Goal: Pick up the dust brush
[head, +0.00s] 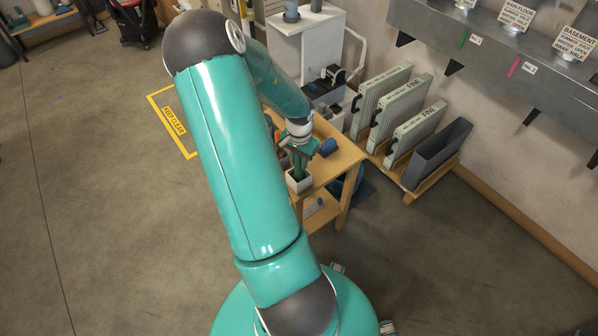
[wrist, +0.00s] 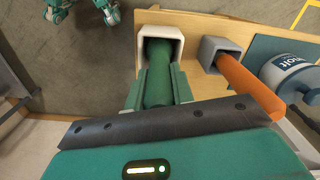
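In the wrist view, a thick green handle (wrist: 158,88) stands in a white square holder (wrist: 143,38). An orange handle (wrist: 248,84) slants out of a grey square holder (wrist: 209,56) to its right. No bristles show, so I cannot tell for sure which handle belongs to the dust brush. My gripper (wrist: 160,80) has one finger on each side of the green handle. The fingers lie close along it; whether they press on it is not clear. In the head view my gripper (head: 300,151) is above the white holder (head: 299,182) at the table's front corner.
The holders are on a small wooden table (head: 340,160). A blue-grey container (wrist: 290,76) lies right of the orange handle. Several panel filters (head: 415,130) and a dark grey bin (head: 440,152) stand in a wooden rack at right.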

